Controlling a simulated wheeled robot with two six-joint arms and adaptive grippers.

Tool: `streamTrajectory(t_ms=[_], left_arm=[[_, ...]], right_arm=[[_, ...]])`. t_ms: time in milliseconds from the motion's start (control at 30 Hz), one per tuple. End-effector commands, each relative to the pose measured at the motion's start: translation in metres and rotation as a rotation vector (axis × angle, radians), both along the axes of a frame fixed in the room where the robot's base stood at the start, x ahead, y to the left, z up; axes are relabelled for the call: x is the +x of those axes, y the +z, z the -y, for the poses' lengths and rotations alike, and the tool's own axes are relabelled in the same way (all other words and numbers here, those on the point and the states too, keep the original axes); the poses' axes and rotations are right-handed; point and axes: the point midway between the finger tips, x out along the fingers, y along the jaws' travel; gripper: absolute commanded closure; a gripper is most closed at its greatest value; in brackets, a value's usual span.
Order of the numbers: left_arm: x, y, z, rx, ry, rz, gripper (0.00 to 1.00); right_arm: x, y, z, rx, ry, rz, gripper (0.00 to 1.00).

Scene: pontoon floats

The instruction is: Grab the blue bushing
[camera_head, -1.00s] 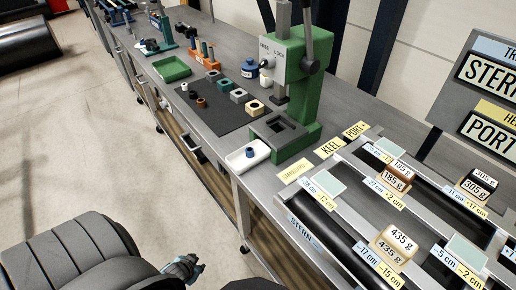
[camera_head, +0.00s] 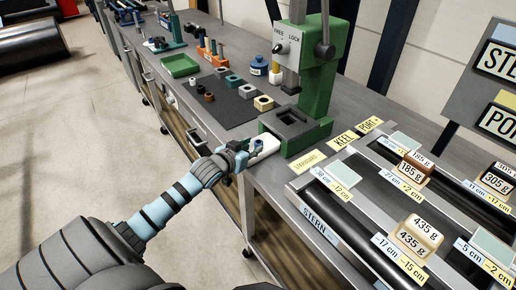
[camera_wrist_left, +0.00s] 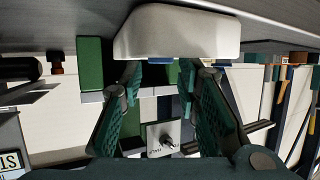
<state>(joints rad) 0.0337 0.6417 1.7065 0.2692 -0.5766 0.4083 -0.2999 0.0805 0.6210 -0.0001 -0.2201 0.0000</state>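The blue bushing (camera_head: 258,145) stands in the small white tray (camera_head: 269,147) at the bench's front edge, partly hidden by my gripper. My left gripper (camera_head: 248,152) is at the near end of the tray, close to the bushing. In the left wrist view, which looks upside down, the two fingers (camera_wrist_left: 160,82) are apart with nothing held between them. The white tray (camera_wrist_left: 180,33) is just beyond the fingertips, and a sliver of blue bushing (camera_wrist_left: 161,60) shows past its rim. My right gripper is not in view.
A green press (camera_head: 312,90) stands just behind the tray. A dark mat (camera_head: 228,112) with several bushings and blocks lies left of it. A green tray (camera_head: 180,66) is farther back. The weighted rail rack (camera_head: 345,215) is to the right.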

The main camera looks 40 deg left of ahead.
Motion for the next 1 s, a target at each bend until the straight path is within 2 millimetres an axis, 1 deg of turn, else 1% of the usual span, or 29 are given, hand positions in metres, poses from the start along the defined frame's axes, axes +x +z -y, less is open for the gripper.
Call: streamTrajectory(t_ms=[33,100,233,400,467,500,567,867,967,1000], left_arm=[[0.01,-0.004,-0.002,-0.003,0.002,0.003,0.7],[0.024,-0.009,-0.004,-0.004,0.003,0.003,0.7],[0.037,-0.014,-0.006,-0.002,0.003,-0.001,0.7],[0.037,-0.013,-0.007,0.0,0.001,-0.002,0.7],[0.037,-0.013,-0.007,0.0,0.002,-0.002,0.79],[0.037,-0.013,-0.007,0.0,0.002,-0.002,0.85],[0.037,-0.013,-0.007,0.001,0.002,-0.001,0.95],[0.037,-0.012,-0.007,0.0,0.001,-0.001,0.95],[0.037,-0.005,-0.007,0.001,0.001,0.001,0.95],[0.037,0.001,-0.007,0.002,0.001,0.002,0.95]], right_arm=[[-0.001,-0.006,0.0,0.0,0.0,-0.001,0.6],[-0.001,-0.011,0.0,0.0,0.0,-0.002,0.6],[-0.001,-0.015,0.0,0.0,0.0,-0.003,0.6],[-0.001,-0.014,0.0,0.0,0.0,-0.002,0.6],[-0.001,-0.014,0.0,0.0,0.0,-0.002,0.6],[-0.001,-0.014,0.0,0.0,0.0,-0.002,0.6],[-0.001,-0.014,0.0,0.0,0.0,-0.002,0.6],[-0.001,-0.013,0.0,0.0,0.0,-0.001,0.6],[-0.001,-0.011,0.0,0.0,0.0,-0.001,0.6],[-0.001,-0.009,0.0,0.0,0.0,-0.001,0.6]])
